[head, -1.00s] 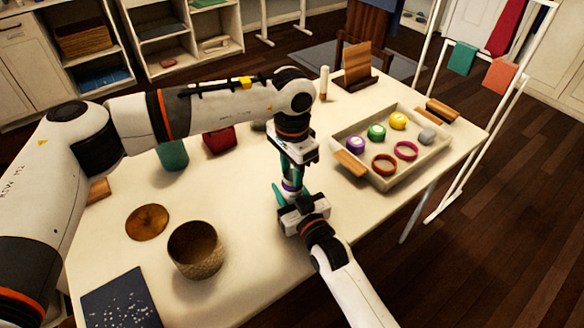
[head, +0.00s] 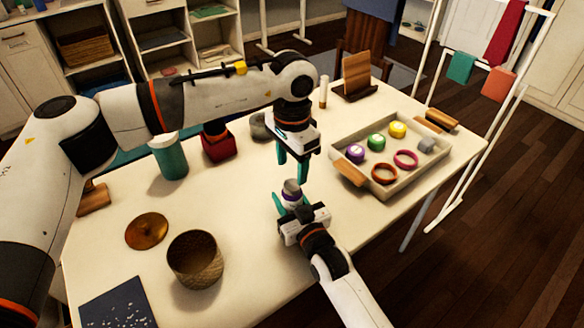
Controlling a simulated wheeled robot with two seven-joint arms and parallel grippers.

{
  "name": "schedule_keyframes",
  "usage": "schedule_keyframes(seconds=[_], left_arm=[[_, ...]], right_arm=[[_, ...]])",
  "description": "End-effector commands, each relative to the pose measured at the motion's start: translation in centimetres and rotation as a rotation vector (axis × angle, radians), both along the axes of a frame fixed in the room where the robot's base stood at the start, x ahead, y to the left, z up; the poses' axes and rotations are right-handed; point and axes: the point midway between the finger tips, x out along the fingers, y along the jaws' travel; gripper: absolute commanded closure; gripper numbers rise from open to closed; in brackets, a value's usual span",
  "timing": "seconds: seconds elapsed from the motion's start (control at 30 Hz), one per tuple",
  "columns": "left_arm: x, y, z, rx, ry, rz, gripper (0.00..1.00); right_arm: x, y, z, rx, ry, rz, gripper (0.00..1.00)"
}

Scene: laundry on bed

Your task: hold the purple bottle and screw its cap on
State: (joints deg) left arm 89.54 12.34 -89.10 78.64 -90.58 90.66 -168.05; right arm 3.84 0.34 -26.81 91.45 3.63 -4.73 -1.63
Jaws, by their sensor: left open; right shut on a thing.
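The purple bottle (head: 291,189) stands near the middle of the table, with a grey top and a purple band showing. My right gripper (head: 290,203) is shut on it from the front and hides its lower part. My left gripper (head: 293,170) is above the bottle, pointing down, with its teal fingers apart and nothing seen between them. A purple cap (head: 355,153) lies in the tray (head: 385,190) to the right. Whether the grey top is a bare neck or a cap I cannot tell.
The tray also holds a green cap (head: 376,142), a yellow cap (head: 397,130) and rings. A woven bowl (head: 196,260), a brown disc (head: 147,231), a teal cup (head: 171,158) and a red container (head: 218,144) stand left. The table between bowl and bottle is clear.

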Motion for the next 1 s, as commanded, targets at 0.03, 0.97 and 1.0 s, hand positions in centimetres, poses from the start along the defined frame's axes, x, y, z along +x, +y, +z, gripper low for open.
schedule_keyframes(seconds=[0.03,0.97,1.0], left_arm=[[0.0,0.0,0.0,0.000,0.000,0.000,0.44],[0.0,-0.1,1.3,-0.001,0.000,1.417,0.45],[0.0,-0.1,1.3,-0.001,0.000,1.504,0.45]], right_arm=[[0.0,0.0,-0.1,-0.001,0.003,0.000,1.00],[0.0,0.0,-0.1,-0.001,0.002,0.000,1.00],[0.0,0.0,-0.1,-0.001,0.002,0.000,1.00]])
